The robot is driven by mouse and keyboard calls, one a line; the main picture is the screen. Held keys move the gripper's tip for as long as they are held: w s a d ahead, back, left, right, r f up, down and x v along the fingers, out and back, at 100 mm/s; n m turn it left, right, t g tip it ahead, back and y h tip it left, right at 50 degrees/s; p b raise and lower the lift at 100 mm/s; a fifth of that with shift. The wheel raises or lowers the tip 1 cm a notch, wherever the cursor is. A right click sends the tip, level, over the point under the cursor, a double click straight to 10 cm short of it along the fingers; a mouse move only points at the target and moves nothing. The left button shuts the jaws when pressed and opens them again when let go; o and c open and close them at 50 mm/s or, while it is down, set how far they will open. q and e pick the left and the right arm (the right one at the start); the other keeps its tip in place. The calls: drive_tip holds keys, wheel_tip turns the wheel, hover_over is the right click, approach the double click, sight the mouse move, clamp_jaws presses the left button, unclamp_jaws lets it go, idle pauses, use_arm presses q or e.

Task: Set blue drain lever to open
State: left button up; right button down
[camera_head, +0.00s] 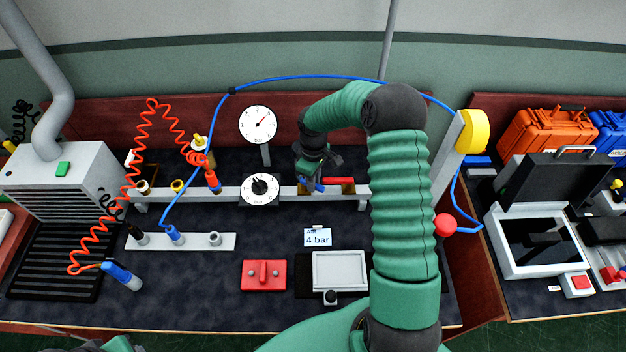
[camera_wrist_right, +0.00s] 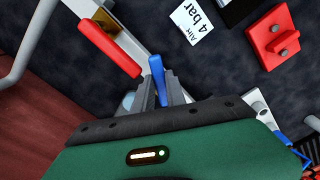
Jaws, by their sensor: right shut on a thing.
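The blue drain lever (camera_wrist_right: 157,66) sits between the fingertips of my right gripper (camera_wrist_right: 160,88) in the wrist view, its rounded end sticking out beyond them. The gripper is shut on it. In the head view the right gripper (camera_head: 316,172) is at the pipe rail, and a small piece of the blue lever (camera_head: 319,187) shows below it. The lever's pivot is hidden by the gripper. My left gripper is out of view.
A red lever (camera_wrist_right: 110,50) lies along the rail (camera_head: 222,194), close beside the blue one. A "4 bar" card (camera_head: 317,238) and a red block (camera_head: 264,275) lie in front. A blue hose (camera_head: 300,77) arches behind.

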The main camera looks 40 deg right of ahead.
drive_tip(key=shift+w+r, duration=0.35)
drive_tip(key=shift+r+m, duration=0.1)
drive_tip(key=shift+m, duration=0.2)
drive_tip(key=c, duration=1.4)
unclamp_jaws()
drive_tip(key=shift+a, duration=0.1)
drive_tip(key=shift+o, duration=0.2)
drive_tip(key=shift+s+f, duration=0.15)
drive_tip(key=shift+f, duration=0.1)
wheel_tip(320, 180, up, 17)
drive_tip(key=shift+f, duration=0.15)
